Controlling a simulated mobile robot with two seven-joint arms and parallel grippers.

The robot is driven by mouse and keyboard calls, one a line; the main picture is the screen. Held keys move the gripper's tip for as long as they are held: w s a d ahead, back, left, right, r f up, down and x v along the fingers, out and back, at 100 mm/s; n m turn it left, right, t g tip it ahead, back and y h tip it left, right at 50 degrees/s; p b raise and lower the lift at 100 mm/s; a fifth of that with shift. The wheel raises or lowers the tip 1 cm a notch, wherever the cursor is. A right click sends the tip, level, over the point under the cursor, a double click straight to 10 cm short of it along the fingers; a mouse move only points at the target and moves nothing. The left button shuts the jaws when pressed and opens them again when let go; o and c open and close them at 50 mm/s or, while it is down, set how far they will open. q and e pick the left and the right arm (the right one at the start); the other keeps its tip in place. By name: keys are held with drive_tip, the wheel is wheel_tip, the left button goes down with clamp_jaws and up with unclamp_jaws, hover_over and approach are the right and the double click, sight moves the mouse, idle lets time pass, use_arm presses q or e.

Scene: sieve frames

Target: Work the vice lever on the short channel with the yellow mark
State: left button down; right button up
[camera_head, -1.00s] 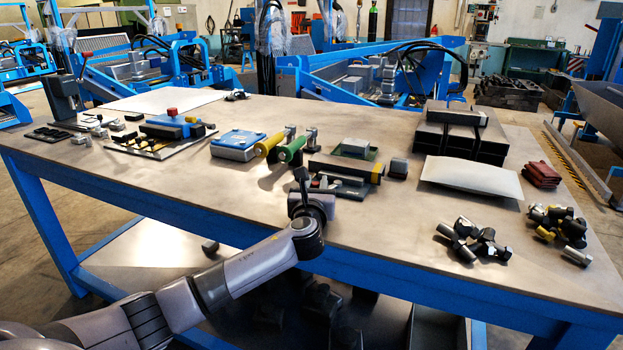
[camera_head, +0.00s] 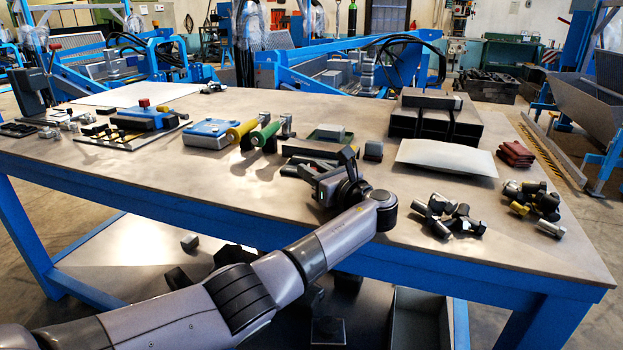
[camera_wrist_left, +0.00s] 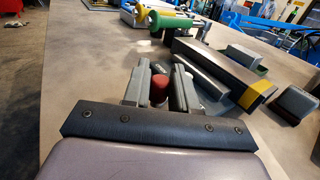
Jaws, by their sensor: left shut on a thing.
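The short dark channel (camera_head: 308,150) lies near the middle of the table; its yellow mark (camera_wrist_left: 256,95) shows as a band near its right end in the left wrist view. In the head view my arm hides that end. My left gripper (camera_head: 318,176) is low over the table, in front of the channel. In the left wrist view its grey fingers (camera_wrist_left: 160,88) are shut on a red knob (camera_wrist_left: 160,84), which looks like the vice lever's end. The rest of the lever and the vice jaws are mostly hidden. My right gripper is not in view.
A green roller (camera_head: 265,134) and yellow roller (camera_head: 241,130) stand left of the channel, beside a blue box (camera_head: 208,134). A small grey block (camera_head: 373,150) is right of it. A pale sheet (camera_head: 446,157) and metal fittings (camera_head: 447,215) lie further right. The front-left tabletop is bare.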

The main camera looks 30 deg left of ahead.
use_arm(q)
drive_tip(key=shift+w+d+n+g+b, duration=0.2)
drive_tip(key=shift+n+g+b, duration=0.25)
drive_tip(key=shift+g, duration=0.15)
drive_tip(key=shift+d+y, duration=0.1)
drive_tip(key=shift+y, duration=0.2)
drive_tip(key=c, duration=1)
unclamp_jaws()
drive_tip(key=shift+c, duration=0.2)
drive_tip(key=shift+v, duration=3.55)
